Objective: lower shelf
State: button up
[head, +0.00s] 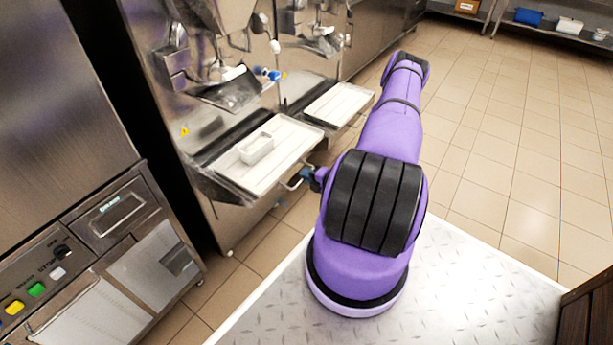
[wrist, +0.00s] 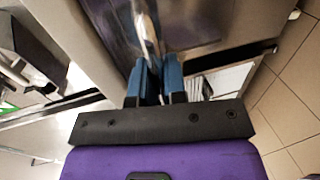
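The near batch freezer's shelf (head: 292,142) is a pale tray-like surface in a metal frame, jutting out at the front of the machine. A metal handle (head: 291,184) sticks out below its front right edge. My gripper (head: 308,175) is at this handle, largely hidden behind my purple arm. In the wrist view, the two blue fingers of my gripper (wrist: 156,72) are close together, with a shiny metal bar (wrist: 148,28) running into the narrow gap between them. They look shut on the handle, though the contact itself is hard to see.
A small white container (head: 257,148) stands on the near shelf. A second freezer's shelf (head: 338,104) juts out just behind it. A steel cabinet with coloured buttons (head: 37,289) stands at the left. The tiled floor (head: 500,170) at the right is clear.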

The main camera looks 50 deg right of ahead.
grip_shut()
jog(key=shift+f, duration=0.1)
jog(key=shift+f, duration=0.3)
notch_tip(320, 180, down, 12)
jog(key=shift+r, duration=0.2)
jog(key=shift+s, duration=0.15)
jog(key=o, duration=0.6)
grip_release()
jog(key=shift+f, duration=0.15)
